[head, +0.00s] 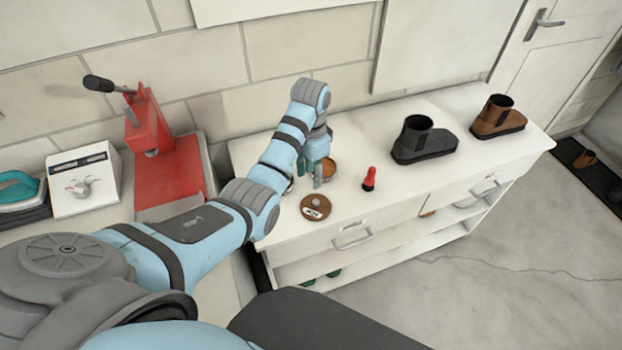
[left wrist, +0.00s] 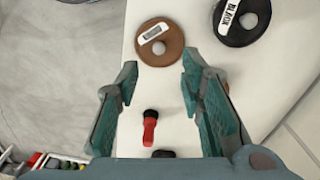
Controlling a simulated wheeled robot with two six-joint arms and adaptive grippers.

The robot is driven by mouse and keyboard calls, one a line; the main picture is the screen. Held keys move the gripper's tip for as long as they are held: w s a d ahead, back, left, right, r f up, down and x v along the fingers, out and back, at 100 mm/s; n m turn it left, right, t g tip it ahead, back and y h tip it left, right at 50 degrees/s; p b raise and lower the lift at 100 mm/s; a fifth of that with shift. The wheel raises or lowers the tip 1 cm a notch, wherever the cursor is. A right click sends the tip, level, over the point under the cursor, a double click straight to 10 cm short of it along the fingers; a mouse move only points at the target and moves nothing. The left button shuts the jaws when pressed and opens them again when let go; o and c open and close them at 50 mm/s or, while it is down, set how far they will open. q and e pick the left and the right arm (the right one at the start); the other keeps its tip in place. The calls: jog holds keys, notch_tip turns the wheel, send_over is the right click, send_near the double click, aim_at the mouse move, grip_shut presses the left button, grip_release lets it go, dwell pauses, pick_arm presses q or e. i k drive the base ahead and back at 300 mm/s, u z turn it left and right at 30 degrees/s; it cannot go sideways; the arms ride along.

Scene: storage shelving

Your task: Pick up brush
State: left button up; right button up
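A small red and black piece, likely the brush (head: 369,179), stands on the white cabinet top, right of my left gripper (head: 318,172). In the left wrist view this brush (left wrist: 150,126) shows a red part and a black end, low between the fingers and touching neither. My left gripper (left wrist: 160,66) is open and empty above the cabinet top. Its teal finger pads are spread wide. My right gripper is not in view.
A brown labelled lid (head: 315,207) lies near the cabinet's front edge, with a brown tin (head: 329,167) behind. A black labelled lid (left wrist: 243,20) shows in the wrist view. Black (head: 424,140) and brown boots (head: 497,117) stand right. A red press (head: 160,160) stands left.

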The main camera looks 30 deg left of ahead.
aim_at(368, 185)
jog(key=k, duration=1.5)
